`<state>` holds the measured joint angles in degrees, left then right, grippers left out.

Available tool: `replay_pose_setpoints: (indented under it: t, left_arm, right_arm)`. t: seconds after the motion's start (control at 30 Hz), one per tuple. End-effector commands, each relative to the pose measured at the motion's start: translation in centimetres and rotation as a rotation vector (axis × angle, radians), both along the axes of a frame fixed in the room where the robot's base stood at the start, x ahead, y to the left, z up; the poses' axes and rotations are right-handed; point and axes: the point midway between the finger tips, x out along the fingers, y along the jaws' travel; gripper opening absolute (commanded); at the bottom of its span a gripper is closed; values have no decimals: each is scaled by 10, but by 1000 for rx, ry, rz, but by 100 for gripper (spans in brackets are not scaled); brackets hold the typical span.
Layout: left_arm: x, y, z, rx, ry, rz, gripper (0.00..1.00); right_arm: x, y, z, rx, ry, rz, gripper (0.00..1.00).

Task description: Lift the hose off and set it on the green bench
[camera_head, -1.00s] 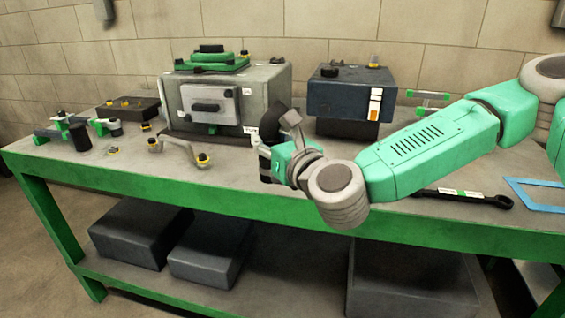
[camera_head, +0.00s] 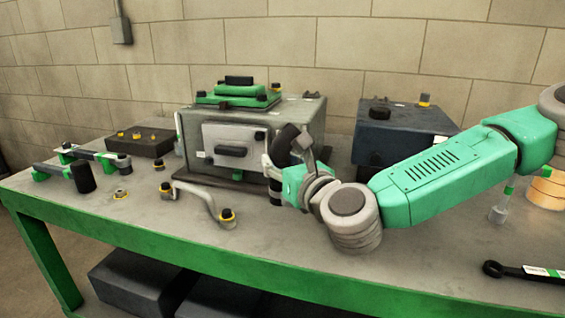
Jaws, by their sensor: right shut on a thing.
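The black hose (camera_head: 284,143) stands upright at the front right of the grey engine block (camera_head: 300,115), on the green bench (camera_head: 130,232). Its curved upper end shows beside my right gripper (camera_head: 292,160). A dark lower end (camera_head: 275,190) shows near the bench top. My right gripper is shut on the hose; the wrist hides part of the grip. I cannot tell whether the hose touches the block or the bench. My left gripper is not in view.
A grey pipe with yellow-ringed ends (camera_head: 195,194) lies in front of the block. A dark blue box (camera_head: 395,132) stands behind my right arm. Smaller parts and a black plate (camera_head: 140,141) are at the left. A wrench (camera_head: 525,272) lies at front right. The front middle is clear.

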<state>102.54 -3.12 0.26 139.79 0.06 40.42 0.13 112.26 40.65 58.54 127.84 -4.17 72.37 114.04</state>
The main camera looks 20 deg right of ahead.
Motion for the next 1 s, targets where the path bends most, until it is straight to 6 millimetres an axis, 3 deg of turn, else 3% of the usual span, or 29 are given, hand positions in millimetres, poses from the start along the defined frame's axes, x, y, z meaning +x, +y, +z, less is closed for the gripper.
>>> replay_pose_setpoints:
  t: [0.5, 0.9, 0.93, 1.0]
  left_arm:
    - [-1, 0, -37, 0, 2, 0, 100]
    - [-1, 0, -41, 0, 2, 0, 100]
    - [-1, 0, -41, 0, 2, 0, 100]
    - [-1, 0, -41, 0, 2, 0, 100]
  right_arm:
    - [1, -3, -58, 2, 1, -1, 0]
    - [1, -3, -65, 4, 1, -1, 0]
    - [1, -4, -65, 4, 1, -1, 35]
    - [1, -4, -65, 4, 1, -1, 52]
